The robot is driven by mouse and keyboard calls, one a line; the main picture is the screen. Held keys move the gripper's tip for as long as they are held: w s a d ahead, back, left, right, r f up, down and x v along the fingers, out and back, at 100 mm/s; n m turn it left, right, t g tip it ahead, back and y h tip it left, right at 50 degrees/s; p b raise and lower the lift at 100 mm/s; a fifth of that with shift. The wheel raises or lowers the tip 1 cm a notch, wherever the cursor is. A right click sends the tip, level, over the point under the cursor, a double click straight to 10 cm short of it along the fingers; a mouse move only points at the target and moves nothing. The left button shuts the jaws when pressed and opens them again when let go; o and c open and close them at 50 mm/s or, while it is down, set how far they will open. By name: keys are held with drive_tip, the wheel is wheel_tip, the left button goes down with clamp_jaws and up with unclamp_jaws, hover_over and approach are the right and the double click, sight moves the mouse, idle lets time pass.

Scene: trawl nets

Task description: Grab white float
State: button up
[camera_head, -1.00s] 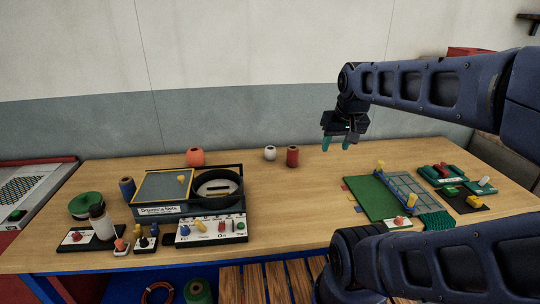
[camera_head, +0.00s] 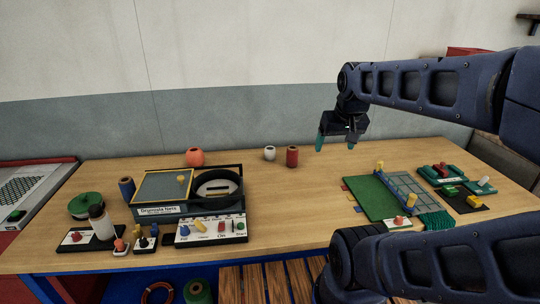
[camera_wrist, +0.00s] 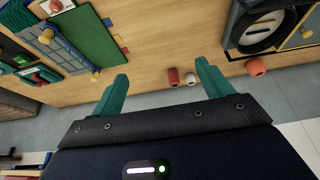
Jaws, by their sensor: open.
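The white float (camera_head: 269,153) stands at the back of the wooden table, just left of a red float (camera_head: 292,156). In the wrist view the white float (camera_wrist: 191,78) shows beside the red float (camera_wrist: 173,77), close to the table's edge. My gripper (camera_head: 335,143) is open and empty, above the table and to the right of both floats. Its two green fingers (camera_wrist: 162,88) are spread wide in the wrist view, and both floats appear between and beyond them.
An orange float (camera_head: 195,156) stands further left at the back. A machine with a round black bowl (camera_head: 218,186) and a switch panel fills the left middle. A green board (camera_head: 376,198) with netting lies at right. The table centre is clear.

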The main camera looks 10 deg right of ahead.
drive_tip(key=w+m, duration=0.2)
drive_tip(key=w, duration=1.3)
drive_tip(key=m+h, duration=0.3)
drive_tip(key=m, duration=0.2)
hover_over(270, 148)
drive_tip(key=s+a, duration=0.3)
drive_tip(key=s, duration=0.1)
wheel_tip(270, 148, down, 22)
drive_tip(key=shift+g, duration=0.3)
drive_tip(key=x, duration=0.5)
drive_tip(key=shift+w+a+f, duration=0.15)
drive_tip(key=shift+w+f, duration=0.15)
drive_tip(key=shift+f, duration=0.05)
drive_tip(key=x, duration=0.2)
drive_tip(key=d+x, duration=0.1)
drive_tip(key=x, duration=0.1)
drive_tip(key=shift+w, duration=0.15)
drive_tip(key=shift+w+f, duration=0.2)
drive_tip(key=shift+f, duration=0.15)
